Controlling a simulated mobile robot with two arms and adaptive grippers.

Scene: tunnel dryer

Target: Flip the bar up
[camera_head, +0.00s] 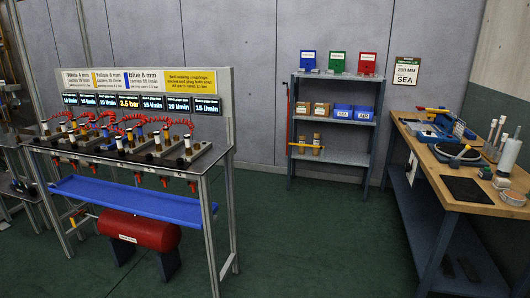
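No thing in view is plainly marked as the bar. A short yellow bar (307,146) lies level across the left front of the grey shelf unit (331,157), at its lower shelf. I cannot tell whether either one is hinged. Neither of my grippers shows in the head view.
A workbench (218,158) with gauges, red coiled hoses and a blue tray (134,198) stands at left, a red tank (139,231) below it. A wooden-topped bench (480,205) with tools stands at right. The green floor (310,240) between is clear.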

